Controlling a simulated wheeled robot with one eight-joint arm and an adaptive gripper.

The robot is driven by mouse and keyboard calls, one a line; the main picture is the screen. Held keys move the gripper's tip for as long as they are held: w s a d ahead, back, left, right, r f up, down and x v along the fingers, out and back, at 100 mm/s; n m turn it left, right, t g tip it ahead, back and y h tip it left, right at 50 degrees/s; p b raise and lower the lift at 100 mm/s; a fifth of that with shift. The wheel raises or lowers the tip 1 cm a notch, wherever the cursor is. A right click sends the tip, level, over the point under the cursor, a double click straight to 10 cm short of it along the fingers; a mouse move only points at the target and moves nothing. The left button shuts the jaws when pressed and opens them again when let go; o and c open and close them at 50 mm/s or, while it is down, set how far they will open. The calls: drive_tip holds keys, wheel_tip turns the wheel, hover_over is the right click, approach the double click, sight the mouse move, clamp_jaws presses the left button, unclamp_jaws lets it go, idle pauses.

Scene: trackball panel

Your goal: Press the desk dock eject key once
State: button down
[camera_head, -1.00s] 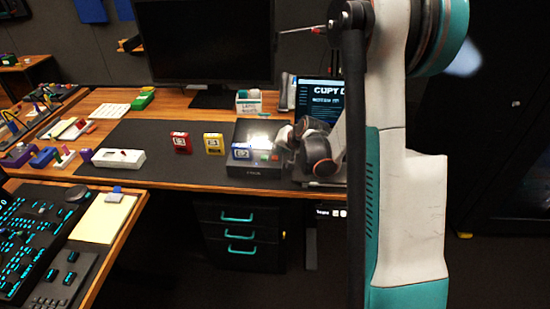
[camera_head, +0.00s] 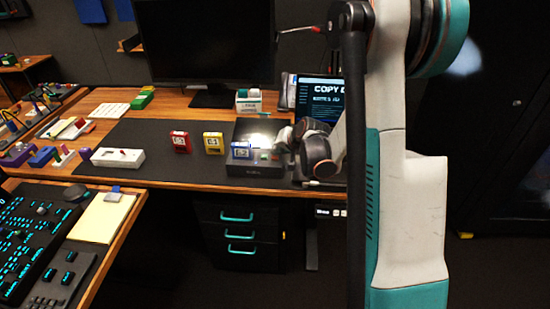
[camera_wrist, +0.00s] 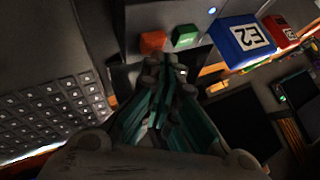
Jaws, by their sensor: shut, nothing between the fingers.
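The desk dock (camera_head: 252,170) is a dark box on the far desk, with a blue cartridge (camera_head: 241,151) standing on it. In the wrist view the cartridge (camera_wrist: 243,38) is labelled E2. Beside it on the dock are a green key (camera_wrist: 185,36) and an orange-red key (camera_wrist: 153,42). I cannot read which one is the eject key. My gripper (camera_wrist: 166,66) is shut and empty, its tips just on the near side of the two keys in the wrist view. No contact is visible. In the head view my gripper (camera_head: 283,140) is at the dock's right side, partly hidden by my arm.
A laptop screen (camera_head: 318,98) stands behind my wrist, and its keyboard (camera_wrist: 50,110) lies left in the wrist view. Red (camera_head: 180,142) and yellow (camera_head: 213,143) cartridges stand left of the dock. A monitor (camera_head: 205,45) is behind. The dark mat (camera_head: 165,130) has bare room.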

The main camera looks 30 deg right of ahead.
drive_tip(key=shift+f, duration=0.4)
idle(0.6)
idle(0.3)
drive_tip(key=shift+r+p, duration=0.5)
drive_tip(key=shift+r, duration=0.35)
drive_tip(key=shift+r, duration=0.1)
drive_tip(key=shift+r+p, duration=1.65)
drive_tip(key=shift+r, duration=0.8)
